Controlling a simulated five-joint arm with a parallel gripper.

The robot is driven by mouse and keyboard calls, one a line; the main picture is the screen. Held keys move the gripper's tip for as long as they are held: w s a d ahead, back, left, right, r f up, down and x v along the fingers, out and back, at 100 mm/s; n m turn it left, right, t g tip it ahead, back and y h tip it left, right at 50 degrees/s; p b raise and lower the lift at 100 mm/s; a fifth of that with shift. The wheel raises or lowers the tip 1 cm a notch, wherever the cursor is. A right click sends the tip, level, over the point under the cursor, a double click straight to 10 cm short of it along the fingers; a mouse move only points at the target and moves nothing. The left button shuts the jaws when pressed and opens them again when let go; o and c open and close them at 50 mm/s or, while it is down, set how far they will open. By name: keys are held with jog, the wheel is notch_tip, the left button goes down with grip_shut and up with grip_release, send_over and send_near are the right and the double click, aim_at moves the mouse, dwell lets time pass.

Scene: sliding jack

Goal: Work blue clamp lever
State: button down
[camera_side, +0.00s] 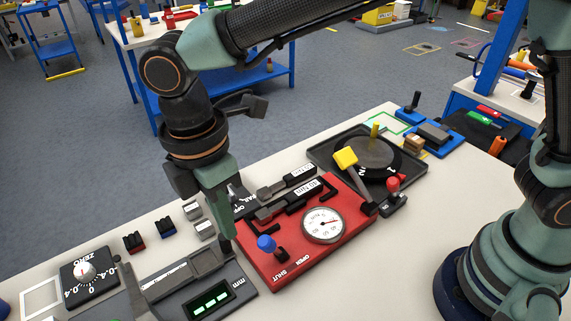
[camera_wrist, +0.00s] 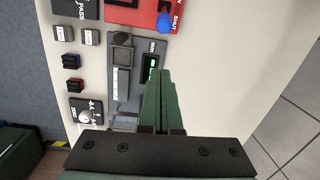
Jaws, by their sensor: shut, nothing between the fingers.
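The clamp lever's blue knob (camera_side: 267,243) stands near the front left corner of the red base (camera_side: 290,268), beside the words SHUT and OPEN. Its knob also shows at the top of the wrist view (camera_wrist: 165,22). A round white dial (camera_side: 322,226) sits on the same base. My gripper (camera_side: 226,246) points down just left of the red base, over the grey measuring device with a green display (camera_side: 210,299). Its closed green fingers (camera_wrist: 162,75) are empty, and apart from the blue knob.
A lever with a yellow knob (camera_side: 346,158) and a small red-knobbed lever (camera_side: 393,184) stand right of the red base. Small red and blue blocks and a ZERO dial (camera_side: 88,274) lie at left. The table front is clear.

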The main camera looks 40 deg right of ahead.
aim_at(274, 248)
jog(key=shift+n, duration=0.3)
jog(key=f, duration=0.3)
jog(key=s+f, duration=0.1)
jog(key=f, duration=0.6)
jog(key=shift+s+a+f, duration=0.15)
jog(key=shift+s+a, duration=0.05)
jog(key=shift+w+d+f, duration=0.1)
jog(key=shift+d+f, duration=0.1)
jog(key=shift+d, duration=0.05)
jog(key=shift+w+d+r, duration=0.1)
jog(key=shift+d+r, duration=0.3)
jog(key=shift+d, duration=0.4)
jog(key=shift+w+d+r, duration=0.1)
jog(key=shift+d+r, duration=0.3)
jog(key=shift+d, duration=0.4)
